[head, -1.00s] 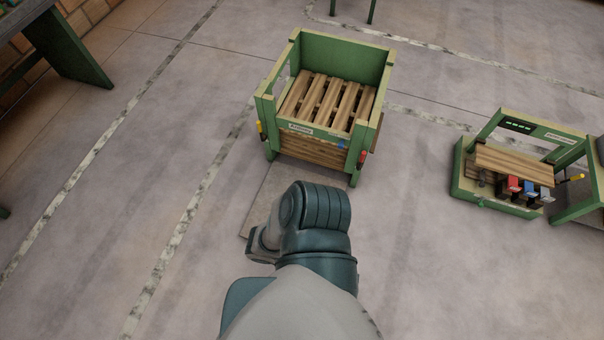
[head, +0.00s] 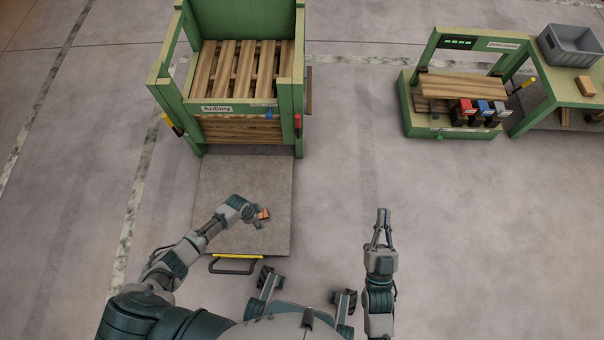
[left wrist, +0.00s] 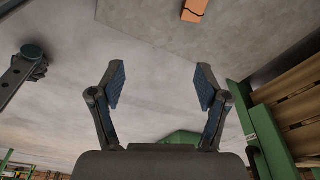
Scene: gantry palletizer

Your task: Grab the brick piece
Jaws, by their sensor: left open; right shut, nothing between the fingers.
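A small orange brick piece (head: 263,213) shows just beside the fingers of my left gripper (head: 256,217), over the grey plate in front of the green frame. In the left wrist view the brick piece (left wrist: 195,9) lies at the top edge, partly cut off, on a grey surface. It is beyond and apart from the fingertips. My left gripper (left wrist: 160,82) is open with nothing between its two fingers. My right gripper (head: 383,217) points forward over bare floor, right of the plate, shut and empty.
The green frame (head: 173,88) holds stacked wooden pallets (head: 240,70). A plate (head: 240,175) with a black-and-yellow handle (head: 234,265) lies before it. At right stand a green workstation (head: 410,100) and a table (head: 560,90) with a grey bin (head: 572,45). Floor between is clear.

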